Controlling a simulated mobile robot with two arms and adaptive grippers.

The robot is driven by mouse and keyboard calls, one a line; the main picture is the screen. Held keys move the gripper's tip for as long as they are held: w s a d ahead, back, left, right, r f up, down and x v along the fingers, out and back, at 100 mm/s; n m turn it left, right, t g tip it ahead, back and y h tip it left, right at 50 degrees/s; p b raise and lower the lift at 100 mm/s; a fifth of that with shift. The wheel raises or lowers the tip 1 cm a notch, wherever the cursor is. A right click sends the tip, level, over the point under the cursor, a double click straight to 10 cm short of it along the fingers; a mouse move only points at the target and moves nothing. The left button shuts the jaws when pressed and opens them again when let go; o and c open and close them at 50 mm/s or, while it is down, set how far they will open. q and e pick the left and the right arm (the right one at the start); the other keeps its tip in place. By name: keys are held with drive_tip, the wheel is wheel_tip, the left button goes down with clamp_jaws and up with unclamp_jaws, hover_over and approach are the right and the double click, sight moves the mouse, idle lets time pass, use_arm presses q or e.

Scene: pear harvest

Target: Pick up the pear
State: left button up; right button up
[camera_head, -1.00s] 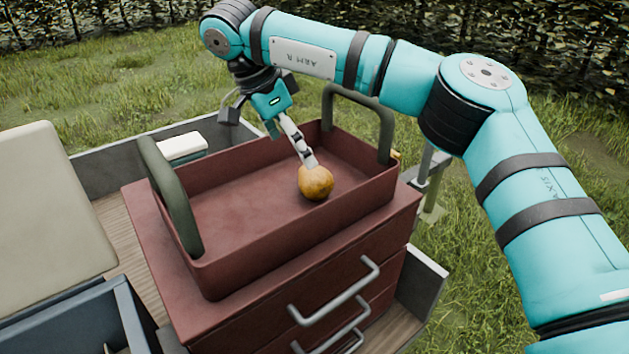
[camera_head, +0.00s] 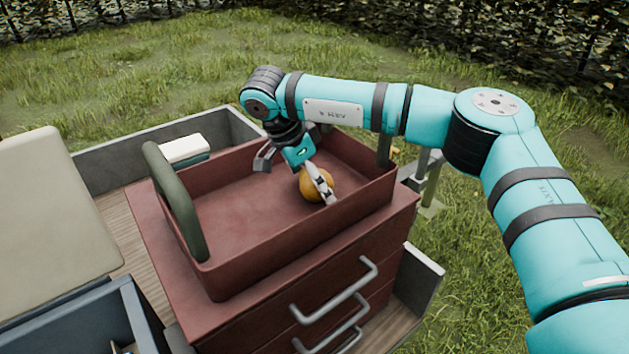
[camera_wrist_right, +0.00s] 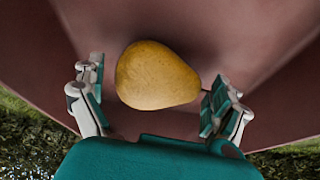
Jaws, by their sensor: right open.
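A yellow-orange pear (camera_head: 312,188) lies in the red tray (camera_head: 230,262), towards its right end. My right gripper (camera_head: 297,180) reaches down over the tray wall and is open, with one finger in front of the pear in the head view. In the right wrist view the pear (camera_wrist_right: 155,76) lies between the two spread fingers of the right gripper (camera_wrist_right: 158,100). There is a clear gap on the left; the right finger is close to the pear's narrow end, and I cannot tell if it touches. My left gripper is not in view.
The tray has dark green handles, the left one (camera_head: 172,200) standing clear. It rests on a red drawer cabinet (camera_head: 300,300) with metal pulls. A white-topped box (camera_head: 184,149) stands behind the tray. The tray's left half is empty.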

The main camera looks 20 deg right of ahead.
drive_tip(key=c, duration=1.2)
drive_tip(key=shift+r, duration=0.1)
drive_tip(key=shift+c, duration=0.2)
